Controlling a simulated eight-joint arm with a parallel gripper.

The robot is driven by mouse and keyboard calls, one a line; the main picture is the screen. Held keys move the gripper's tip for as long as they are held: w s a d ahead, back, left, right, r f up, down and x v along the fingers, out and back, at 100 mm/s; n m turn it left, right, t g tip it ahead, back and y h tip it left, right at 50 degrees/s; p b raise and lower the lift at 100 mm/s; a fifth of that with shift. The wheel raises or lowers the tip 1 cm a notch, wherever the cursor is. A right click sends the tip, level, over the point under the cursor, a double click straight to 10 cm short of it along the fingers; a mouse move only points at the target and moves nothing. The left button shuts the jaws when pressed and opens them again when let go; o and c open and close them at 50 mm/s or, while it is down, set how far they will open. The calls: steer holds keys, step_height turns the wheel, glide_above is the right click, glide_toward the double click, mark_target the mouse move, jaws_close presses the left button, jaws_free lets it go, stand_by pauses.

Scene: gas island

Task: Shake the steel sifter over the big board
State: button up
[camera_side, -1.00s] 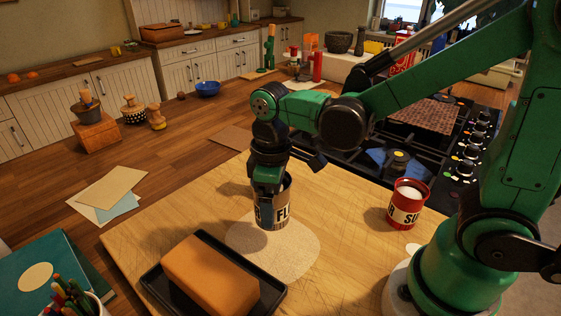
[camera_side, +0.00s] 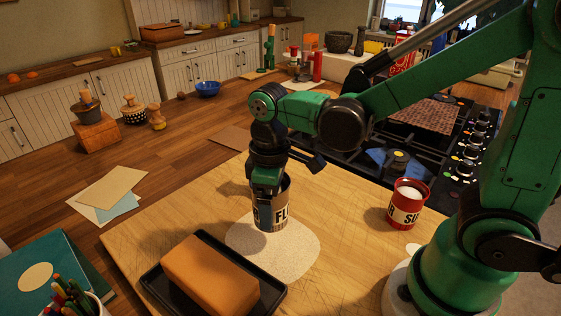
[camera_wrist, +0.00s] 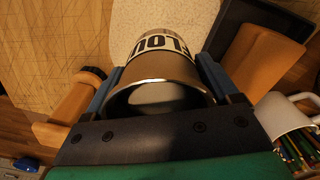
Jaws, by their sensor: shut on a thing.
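The steel sifter (camera_side: 278,216) is a metal can with a white label and dark letters. My gripper (camera_side: 266,200) is shut on it and holds it upright or nearly so, low over the big board (camera_side: 340,236). A pale round patch of flour (camera_side: 290,250) lies on the board under and in front of it. In the wrist view the sifter (camera_wrist: 160,68) sits between my two fingers (camera_wrist: 160,88), its open rim towards the camera. The flour patch (camera_wrist: 120,20) shows beyond it. Whether the sifter touches the board is hard to tell.
A black tray (camera_side: 152,280) with an orange-brown loaf-like block (camera_side: 210,274) stands at the front left of the board. A red tin of white powder (camera_side: 407,205) stands to the right. The stove (camera_side: 395,165) is behind. The board's middle right is clear.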

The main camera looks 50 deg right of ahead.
steer(key=shift+s+a, duration=0.1)
steer(key=shift+a, duration=0.3)
steer(key=shift+w+d, duration=0.2)
steer(key=shift+d, duration=0.7)
steer(key=shift+a, duration=0.1)
steer(key=shift+s+a, duration=0.2)
steer(key=shift+a, duration=0.65)
